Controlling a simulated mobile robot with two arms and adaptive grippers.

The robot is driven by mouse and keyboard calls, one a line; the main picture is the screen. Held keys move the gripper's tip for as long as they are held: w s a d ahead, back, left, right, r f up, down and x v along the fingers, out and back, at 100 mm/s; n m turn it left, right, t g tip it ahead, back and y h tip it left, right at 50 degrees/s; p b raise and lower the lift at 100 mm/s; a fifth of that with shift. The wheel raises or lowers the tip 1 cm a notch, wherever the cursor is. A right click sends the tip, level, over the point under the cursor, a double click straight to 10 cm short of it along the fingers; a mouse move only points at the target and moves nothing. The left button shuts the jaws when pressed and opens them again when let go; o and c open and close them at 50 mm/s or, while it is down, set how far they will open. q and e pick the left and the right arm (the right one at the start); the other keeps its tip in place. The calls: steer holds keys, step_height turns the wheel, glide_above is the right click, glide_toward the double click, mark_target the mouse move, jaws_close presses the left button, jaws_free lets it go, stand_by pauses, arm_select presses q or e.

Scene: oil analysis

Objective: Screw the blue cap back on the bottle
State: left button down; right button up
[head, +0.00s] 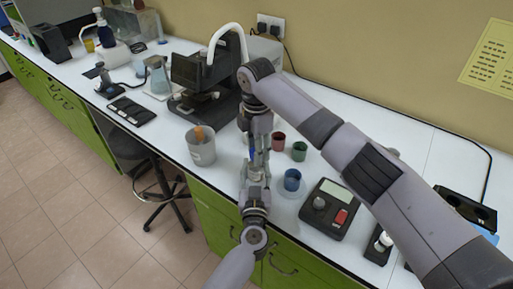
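My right arm comes in from the right, bends at the top and points down. Its gripper (259,146) is over the middle of the bench. My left arm comes up from the bottom, and its gripper (257,168) meets the right one closely from below. The fingers overlap and are small, so I cannot tell their opening or what is between them. No bottle shows clearly there; a little blue shows beside the fingers, and I cannot tell if it is the cap. A blue cup-like piece (292,180) stands on a pale round dish to the right.
A red cup (278,141) and a green cup (299,152) stand behind the dish. A grey beaker (201,147) is left of the grippers, a dark instrument (196,80) behind it. A scale (332,209) sits at right. A stool (155,185) stands before the bench.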

jaws_close()
steer(key=m, duration=1.1)
steer(key=shift+a+f, duration=0.1)
steer(key=m, duration=0.6)
steer(key=shift+m, duration=0.4)
steer(key=m, duration=0.6)
steer(key=shift+o, duration=2)
jaws_free()
